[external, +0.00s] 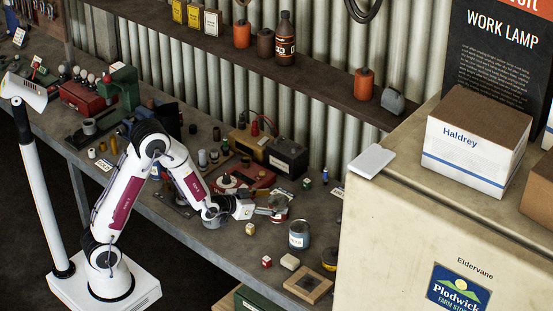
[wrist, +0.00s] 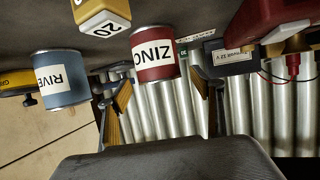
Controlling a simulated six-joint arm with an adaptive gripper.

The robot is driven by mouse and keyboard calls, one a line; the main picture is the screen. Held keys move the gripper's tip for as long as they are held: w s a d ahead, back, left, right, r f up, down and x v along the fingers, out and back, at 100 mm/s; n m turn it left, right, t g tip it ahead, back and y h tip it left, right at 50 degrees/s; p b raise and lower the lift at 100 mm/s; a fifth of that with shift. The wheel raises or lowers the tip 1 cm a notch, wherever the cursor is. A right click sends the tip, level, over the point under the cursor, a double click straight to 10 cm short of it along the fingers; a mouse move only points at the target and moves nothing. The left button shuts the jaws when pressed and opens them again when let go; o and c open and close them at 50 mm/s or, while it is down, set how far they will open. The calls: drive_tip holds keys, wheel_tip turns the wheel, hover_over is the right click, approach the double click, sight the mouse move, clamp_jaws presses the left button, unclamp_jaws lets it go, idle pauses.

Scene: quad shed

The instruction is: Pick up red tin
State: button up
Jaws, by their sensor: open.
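The red tin, with a white label reading ZINC, stands in the wrist view (wrist: 153,70) between and just beyond my fingers. In the external view the red tin (external: 280,213) is partly hidden by my gripper (external: 272,207), which is low over the bench beside it. In the wrist view my gripper (wrist: 166,82) is open, one finger on each side of the tin, with visible gaps. I cannot tell how deep the tin sits between the fingers.
A blue-grey tin (external: 299,234) stands close by and shows in the wrist view (wrist: 62,80). A yellow block marked 20 (wrist: 102,22) is near the red tin. A red machine (wrist: 275,25) and a black battery (external: 286,157) stand nearby.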

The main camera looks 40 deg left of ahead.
sight(278, 200)
drive_tip(key=shift+x, duration=1.3)
drive_tip(key=c, duration=1.4)
